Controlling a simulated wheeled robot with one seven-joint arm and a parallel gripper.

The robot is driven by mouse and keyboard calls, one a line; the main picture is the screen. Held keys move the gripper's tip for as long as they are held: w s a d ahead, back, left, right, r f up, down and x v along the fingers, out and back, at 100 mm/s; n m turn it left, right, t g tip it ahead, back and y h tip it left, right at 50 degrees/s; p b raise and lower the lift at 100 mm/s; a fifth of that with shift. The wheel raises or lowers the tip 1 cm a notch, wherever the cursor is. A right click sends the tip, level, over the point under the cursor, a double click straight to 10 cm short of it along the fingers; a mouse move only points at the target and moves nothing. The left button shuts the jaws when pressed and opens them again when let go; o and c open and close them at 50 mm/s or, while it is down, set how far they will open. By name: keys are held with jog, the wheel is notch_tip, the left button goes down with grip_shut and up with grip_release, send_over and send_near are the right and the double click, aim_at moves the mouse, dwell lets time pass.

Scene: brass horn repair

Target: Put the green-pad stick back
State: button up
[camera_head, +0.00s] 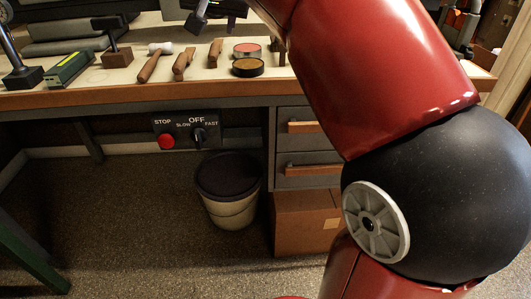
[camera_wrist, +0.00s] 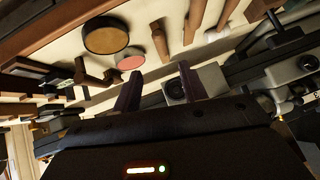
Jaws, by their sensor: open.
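I cannot pick out the green-pad stick for certain in either view. Several short wooden-handled tools lie on the bench in the head view, including one (camera_head: 184,64) in the middle of the row; their pads cannot be made out. A long green block (camera_head: 68,69) lies at the left of the bench. In the wrist view my gripper (camera_wrist: 160,86) has its two dark fingers apart, with no stick seen between them. It is over the bench, close to a dark machine part with a round opening (camera_wrist: 175,89).
A pink-topped tin (camera_head: 247,50) and a tan-topped tin (camera_head: 248,68) stand right of the handles. A white-headed mallet (camera_head: 153,64) lies left of them. Dark metal tools crowd the back left. A switch panel (camera_head: 187,132) and a bin (camera_head: 228,190) are below the bench.

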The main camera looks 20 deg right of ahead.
jog(key=s+d+f+n+g+y, duration=0.1)
jog(key=s+f+n+g, duration=0.2)
jog(key=s+f, duration=2.3)
jog(key=shift+f+n+g, duration=0.3)
jog(key=shift+n, duration=0.4)
jog(key=shift+s+d, duration=0.1)
jog(key=shift+c, duration=0.6)
jog(key=shift+d, duration=0.1)
